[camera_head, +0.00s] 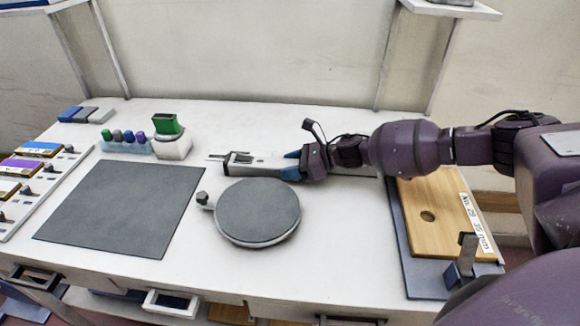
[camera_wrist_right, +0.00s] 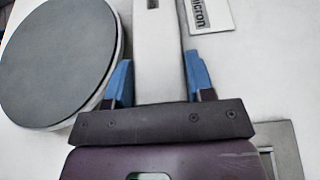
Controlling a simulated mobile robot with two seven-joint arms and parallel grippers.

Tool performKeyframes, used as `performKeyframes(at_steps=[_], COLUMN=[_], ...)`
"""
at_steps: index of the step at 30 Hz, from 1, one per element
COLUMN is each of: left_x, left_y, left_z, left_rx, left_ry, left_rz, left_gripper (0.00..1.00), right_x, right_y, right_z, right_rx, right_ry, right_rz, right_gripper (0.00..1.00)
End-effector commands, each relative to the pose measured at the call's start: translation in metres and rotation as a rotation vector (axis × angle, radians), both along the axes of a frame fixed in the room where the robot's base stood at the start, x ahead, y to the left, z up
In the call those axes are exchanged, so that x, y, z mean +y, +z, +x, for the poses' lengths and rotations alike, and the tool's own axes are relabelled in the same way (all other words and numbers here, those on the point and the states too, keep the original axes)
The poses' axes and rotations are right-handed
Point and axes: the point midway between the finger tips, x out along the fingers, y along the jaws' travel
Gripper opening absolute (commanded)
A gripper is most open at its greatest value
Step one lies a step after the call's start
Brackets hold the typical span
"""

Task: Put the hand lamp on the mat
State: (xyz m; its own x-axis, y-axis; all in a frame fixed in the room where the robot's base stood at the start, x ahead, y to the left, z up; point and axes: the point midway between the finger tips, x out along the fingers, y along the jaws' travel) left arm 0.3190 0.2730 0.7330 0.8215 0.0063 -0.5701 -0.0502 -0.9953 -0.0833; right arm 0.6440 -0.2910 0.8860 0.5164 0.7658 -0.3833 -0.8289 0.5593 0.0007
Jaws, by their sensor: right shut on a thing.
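The mat (camera_head: 122,208) is a dark grey square lying flat on the left part of the white table. The hand lamp (camera_head: 246,163) looks like a slim pale bar with a dark slot near its far end. My right gripper (camera_head: 291,165) is shut on it, and the lamp points left from the jaws, to the right of the mat and apart from it. In the right wrist view the pale lamp body (camera_wrist_right: 157,65) runs between the blue fingers (camera_wrist_right: 160,80). I cannot tell whether it touches the table. My left gripper is not in view.
Behind the mat are a rack of coloured bottles (camera_head: 127,142) and a white pot with green top (camera_head: 172,140). A wooden board (camera_head: 440,220) lies right. The mat is bare.

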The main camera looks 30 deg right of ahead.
Motion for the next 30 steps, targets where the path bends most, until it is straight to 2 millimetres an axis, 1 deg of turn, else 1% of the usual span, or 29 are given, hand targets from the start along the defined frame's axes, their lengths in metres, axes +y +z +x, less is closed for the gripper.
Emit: performKeyframes(at_steps=[7,12,13,17,18,24,27,30], left_x=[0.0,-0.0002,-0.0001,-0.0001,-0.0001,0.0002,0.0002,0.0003], left_y=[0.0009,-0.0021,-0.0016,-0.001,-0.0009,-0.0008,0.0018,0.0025], left_z=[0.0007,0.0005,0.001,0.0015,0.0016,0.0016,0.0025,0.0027], left_rx=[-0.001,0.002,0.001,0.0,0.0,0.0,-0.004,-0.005], left_ry=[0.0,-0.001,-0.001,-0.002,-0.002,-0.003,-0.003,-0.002], left_rz=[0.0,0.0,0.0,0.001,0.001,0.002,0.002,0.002], left_gripper=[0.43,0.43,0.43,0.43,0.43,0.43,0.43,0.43], right_x=[0.0005,0.0007,0.0005,0.0004,0.0004,0.0003,0.0002,-0.0073], right_y=[0.0017,-0.0029,-0.0031,-0.0024,-0.0024,-0.0024,0.0015,0.0041], right_z=[0.0008,0.0006,0.0002,0.0004,0.0004,0.0003,0.0005,-0.0038], right_rx=[-0.003,-0.001,-0.001,-0.002,-0.002,-0.001,-0.004,-0.001], right_ry=[0.001,0.001,0.0,0.0,0.0,0.0,0.0,-0.001], right_rz=[0.001,0.003,0.002,0.001,0.001,0.0,0.0,-0.001], right_gripper=[0.09,0.09,0.52,0.72,0.74,0.74,0.74,0.74])
